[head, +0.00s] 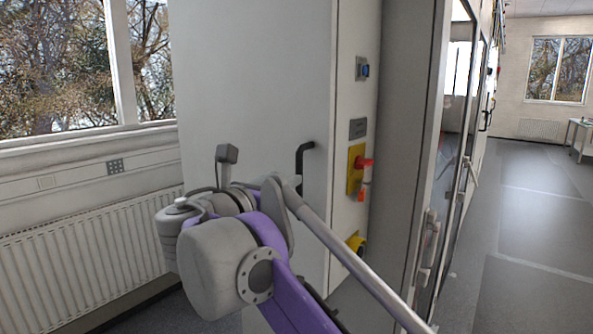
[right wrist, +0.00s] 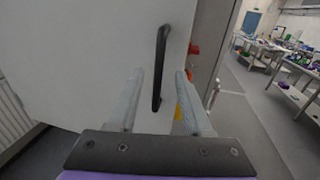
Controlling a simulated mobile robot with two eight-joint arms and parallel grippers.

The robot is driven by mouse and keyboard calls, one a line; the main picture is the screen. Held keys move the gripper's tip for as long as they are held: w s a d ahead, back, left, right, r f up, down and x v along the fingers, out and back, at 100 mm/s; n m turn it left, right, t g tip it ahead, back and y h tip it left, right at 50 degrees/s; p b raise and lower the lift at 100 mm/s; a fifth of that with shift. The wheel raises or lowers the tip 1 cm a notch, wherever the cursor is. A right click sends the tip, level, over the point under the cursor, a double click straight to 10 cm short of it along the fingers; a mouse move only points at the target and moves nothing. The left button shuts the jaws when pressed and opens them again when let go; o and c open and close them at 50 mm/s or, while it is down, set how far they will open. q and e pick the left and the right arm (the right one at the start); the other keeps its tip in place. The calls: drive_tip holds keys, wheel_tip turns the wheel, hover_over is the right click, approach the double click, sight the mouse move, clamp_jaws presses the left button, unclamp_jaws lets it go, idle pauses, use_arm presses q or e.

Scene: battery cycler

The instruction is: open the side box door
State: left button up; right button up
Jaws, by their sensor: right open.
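The side box door (head: 255,85) is a plain light-grey panel that stands shut in the head view. It also fills much of the right wrist view (right wrist: 90,60). Its black bar handle (head: 300,160) is upright near the door's right edge. My right gripper (head: 285,184) is beside the handle, its fingertips partly hidden by my arm. In the right wrist view the handle (right wrist: 159,70) lies between the two open fingers (right wrist: 160,74), with a gap on both sides. I cannot tell how far it reaches between them in depth. My left gripper is not in view.
A yellow plate with a red switch (head: 359,166) and a blue button (head: 364,69) sit on the cabinet face right of the door. A white radiator (head: 85,255) stands under the window at left. Open grey floor (head: 535,230) lies at right.

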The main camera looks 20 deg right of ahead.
sight(298, 170)
drive_tip(key=x, duration=0.8)
drive_tip(key=shift+w+d+p, duration=0.1)
drive_tip(key=shift+w+p, duration=0.1)
drive_tip(key=shift+p, duration=0.15)
clamp_jaws()
idle(1.0)
